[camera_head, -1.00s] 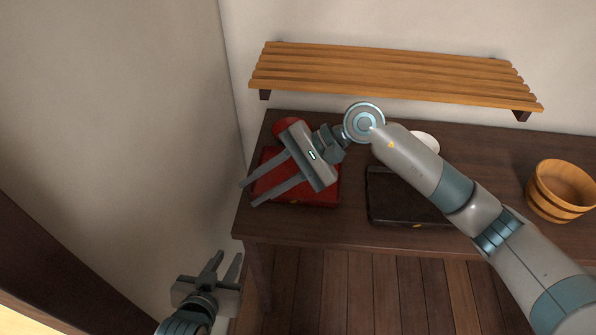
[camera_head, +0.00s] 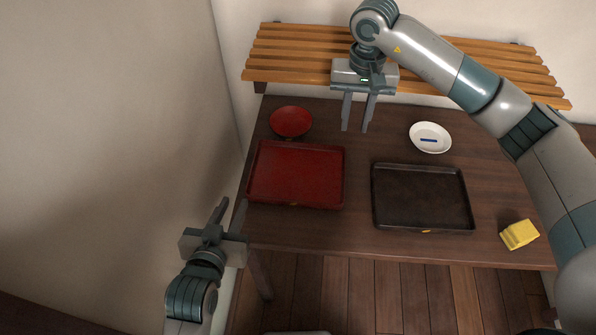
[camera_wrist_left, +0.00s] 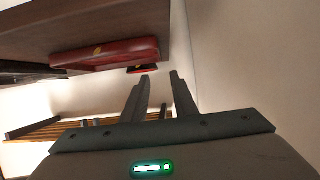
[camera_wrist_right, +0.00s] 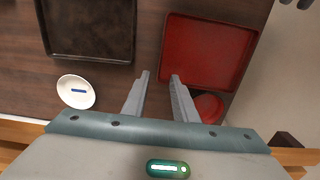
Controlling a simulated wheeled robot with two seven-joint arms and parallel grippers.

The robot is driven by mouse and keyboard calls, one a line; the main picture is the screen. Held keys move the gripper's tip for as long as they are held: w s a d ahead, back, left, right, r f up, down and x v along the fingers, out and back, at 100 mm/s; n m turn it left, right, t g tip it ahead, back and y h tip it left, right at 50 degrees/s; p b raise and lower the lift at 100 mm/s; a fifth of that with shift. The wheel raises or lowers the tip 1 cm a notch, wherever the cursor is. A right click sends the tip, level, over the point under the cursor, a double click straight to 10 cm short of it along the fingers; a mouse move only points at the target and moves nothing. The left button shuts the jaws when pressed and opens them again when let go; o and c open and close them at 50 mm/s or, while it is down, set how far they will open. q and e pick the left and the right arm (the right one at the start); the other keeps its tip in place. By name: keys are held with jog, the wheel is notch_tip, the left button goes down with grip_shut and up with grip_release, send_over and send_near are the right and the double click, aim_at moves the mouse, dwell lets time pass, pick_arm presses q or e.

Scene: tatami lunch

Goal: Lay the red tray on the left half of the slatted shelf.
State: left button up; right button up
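The red tray (camera_head: 296,174) lies flat and empty on the left part of the dark table. It also shows in the right wrist view (camera_wrist_right: 207,52), and its edge shows in the left wrist view (camera_wrist_left: 105,54). The slatted wooden shelf (camera_head: 290,53) is on the wall behind the table, with its left half bare. My right gripper (camera_head: 357,128) is open and empty, pointing down in front of the shelf, behind and right of the red tray. My left gripper (camera_head: 229,213) is open and empty, low at the table's left front, apart from the tray.
A red bowl (camera_head: 291,122) stands just behind the red tray. A dark tray (camera_head: 423,197) lies to its right. A white dish (camera_head: 430,137) with a small blue item is behind that. A yellow block (camera_head: 519,234) is near the right front edge. A wall bounds the left side.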

pick_arm(q)
jog(key=shift+w, duration=0.15)
pick_arm(e)
jog(key=shift+f, duration=0.15)
